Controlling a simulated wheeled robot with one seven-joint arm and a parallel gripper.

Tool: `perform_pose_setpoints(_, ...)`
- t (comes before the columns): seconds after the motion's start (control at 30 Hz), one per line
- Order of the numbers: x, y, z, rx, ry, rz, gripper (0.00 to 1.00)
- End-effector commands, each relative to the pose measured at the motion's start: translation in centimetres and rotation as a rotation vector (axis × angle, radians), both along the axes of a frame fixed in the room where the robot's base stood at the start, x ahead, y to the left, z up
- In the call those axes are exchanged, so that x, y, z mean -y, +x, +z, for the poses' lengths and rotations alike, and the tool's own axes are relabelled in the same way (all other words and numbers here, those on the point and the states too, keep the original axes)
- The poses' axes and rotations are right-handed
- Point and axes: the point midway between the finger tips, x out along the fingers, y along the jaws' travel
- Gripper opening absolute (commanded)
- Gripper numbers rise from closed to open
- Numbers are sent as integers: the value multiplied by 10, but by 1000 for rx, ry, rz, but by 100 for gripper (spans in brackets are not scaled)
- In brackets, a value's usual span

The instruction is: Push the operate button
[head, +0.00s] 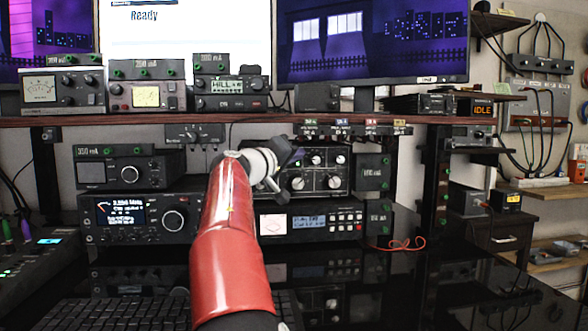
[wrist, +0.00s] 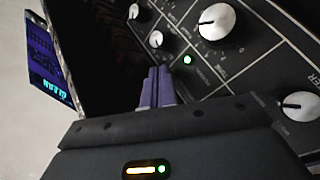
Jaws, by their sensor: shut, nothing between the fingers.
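My gripper (head: 292,158) is at the left part of the black tuner (head: 322,180) with white knobs, in the middle of the lower shelf. In the wrist view its two purple fingers (wrist: 158,84) are together and empty, pointing at the dark panel. There, the tuner face (wrist: 236,62) shows several white knobs, including a large one (wrist: 216,22), and a small lit green spot (wrist: 187,60) just right of the fingertips. Contact with the panel cannot be told. I cannot read an operate label. A unit with a display and small buttons (head: 346,227) sits below the tuner.
My red arm hides part of the equipment behind it. A radio with a big knob (head: 140,218) stands left of the arm. A shelf (head: 150,121) with more devices runs above. A red cable (head: 402,245) lies at right. In the wrist view, a purple screen (wrist: 48,62) is at left.

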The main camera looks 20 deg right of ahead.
Motion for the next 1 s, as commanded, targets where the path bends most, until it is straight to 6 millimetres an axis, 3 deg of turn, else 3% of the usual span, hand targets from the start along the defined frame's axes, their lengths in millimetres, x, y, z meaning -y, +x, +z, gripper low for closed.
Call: perform_pose_setpoints(1.0, 3, 9, 0, 0, 0, 0, 0)
